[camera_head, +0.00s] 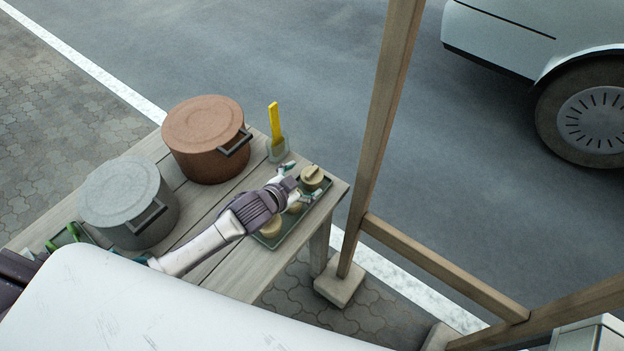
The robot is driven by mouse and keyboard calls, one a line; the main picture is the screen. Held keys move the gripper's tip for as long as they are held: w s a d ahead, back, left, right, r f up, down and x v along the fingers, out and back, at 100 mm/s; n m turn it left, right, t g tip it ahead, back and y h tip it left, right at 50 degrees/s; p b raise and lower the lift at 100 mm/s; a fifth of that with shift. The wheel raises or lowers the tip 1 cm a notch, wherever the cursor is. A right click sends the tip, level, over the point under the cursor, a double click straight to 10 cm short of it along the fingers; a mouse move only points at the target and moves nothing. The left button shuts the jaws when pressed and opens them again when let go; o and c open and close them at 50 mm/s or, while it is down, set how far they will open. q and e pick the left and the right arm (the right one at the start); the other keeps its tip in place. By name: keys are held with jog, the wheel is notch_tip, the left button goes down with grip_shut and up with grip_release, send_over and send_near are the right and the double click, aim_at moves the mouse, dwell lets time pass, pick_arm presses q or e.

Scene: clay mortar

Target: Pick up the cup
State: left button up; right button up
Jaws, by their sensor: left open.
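A small clear cup-like container (277,152) stands near the far edge of the wooden table (225,277), with a yellow utensil (275,121) upright in it. Small beige round vessels also sit on a dark green tray (267,242) at the table's right end: one (311,177) at the far side, one (271,227) at the near side. I cannot tell which of these the task calls the cup. My left gripper (289,186) is over the tray, open, close to the far beige vessel; contact is unclear. It partly hides the tray. My right gripper is not in view.
A brown lidded pot (206,140) and a grey lidded pot (130,203) stand left of the tray. Green-handled items (67,237) lie at the table's left. A wooden post (381,130) rises just right of the table. A car (550,50) stands on the road behind.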

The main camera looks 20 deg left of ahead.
aim_at(310, 177)
pick_arm(q)
jog(key=shift+w+d+f, duration=0.1)
jog(key=shift+w+d, duration=0.15)
jog(key=shift+w, duration=0.2)
jog(key=x, duration=0.3)
jog(key=shift+w+d+f+p, duration=0.1)
jog(key=shift+w+f+p, duration=0.05)
jog(key=shift+p, duration=0.25)
jog(key=shift+w+f, duration=0.25)
jog(key=shift+w, duration=0.05)
jog(key=shift+s, duration=0.1)
jog(key=c, duration=1.2)
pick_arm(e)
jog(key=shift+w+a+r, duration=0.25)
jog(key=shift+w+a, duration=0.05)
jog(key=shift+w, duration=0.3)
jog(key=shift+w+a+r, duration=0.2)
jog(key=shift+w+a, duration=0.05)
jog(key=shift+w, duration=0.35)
